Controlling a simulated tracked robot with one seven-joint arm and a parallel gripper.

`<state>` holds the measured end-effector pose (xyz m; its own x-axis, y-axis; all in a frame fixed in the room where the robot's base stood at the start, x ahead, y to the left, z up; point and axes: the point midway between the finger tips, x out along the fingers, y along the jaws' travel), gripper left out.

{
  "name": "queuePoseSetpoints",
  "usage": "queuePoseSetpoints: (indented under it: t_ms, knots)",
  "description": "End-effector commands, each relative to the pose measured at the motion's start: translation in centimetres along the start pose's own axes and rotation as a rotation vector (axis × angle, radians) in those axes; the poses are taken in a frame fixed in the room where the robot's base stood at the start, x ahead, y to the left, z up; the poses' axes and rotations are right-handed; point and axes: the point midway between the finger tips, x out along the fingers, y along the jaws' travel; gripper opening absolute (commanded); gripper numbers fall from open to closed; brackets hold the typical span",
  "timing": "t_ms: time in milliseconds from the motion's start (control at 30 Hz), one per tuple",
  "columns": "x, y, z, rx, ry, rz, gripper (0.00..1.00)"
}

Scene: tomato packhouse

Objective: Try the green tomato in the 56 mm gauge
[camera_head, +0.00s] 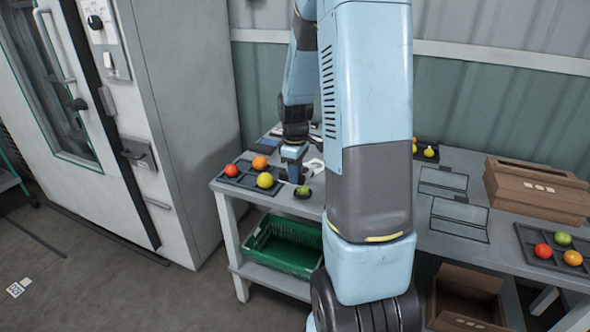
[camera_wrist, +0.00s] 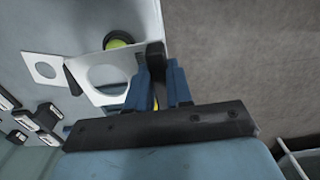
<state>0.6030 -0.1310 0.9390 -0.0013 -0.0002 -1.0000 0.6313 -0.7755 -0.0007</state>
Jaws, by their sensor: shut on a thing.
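The green tomato (camera_head: 303,191) sits in a small dark holder near the table's front edge, just right of my gripper (camera_head: 293,170). It also shows in the wrist view (camera_wrist: 118,40). My gripper (camera_wrist: 158,80) appears shut on the dark grip of a white gauge plate (camera_wrist: 120,92) with a large round hole, whose plate reaches out to the left of the fingers. The green tomato is beyond the plate's upper edge, outside its hole. A second white plate (camera_wrist: 34,58) with a smaller hole lies farther left. I cannot read any size on the plates.
A dark tray (camera_head: 232,181) with red, orange and yellow tomatoes lies left of my gripper. Another tray (camera_head: 527,240) with tomatoes and a cardboard box (camera_head: 530,204) stand at the right. A green crate (camera_head: 262,262) is on the shelf below.

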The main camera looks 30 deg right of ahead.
Motion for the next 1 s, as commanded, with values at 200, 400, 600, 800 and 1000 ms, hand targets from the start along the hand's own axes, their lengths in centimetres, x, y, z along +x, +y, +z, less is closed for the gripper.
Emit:
queuePoseSetpoints:
  t_ms: [200,400,600,800,1000]
  knots:
    - [1.7,0.5,0.7,0.019,-0.001,-0.001,0.00]
    - [3.4,0.6,0.9,0.023,-0.001,-0.001,0.00]
    - [4.7,0.6,0.8,0.022,-0.001,-0.001,0.00]
    - [5.5,0.7,0.9,0.023,-0.001,-0.001,0.00]
    - [5.7,0.7,0.9,0.023,0.000,0.000,0.00]
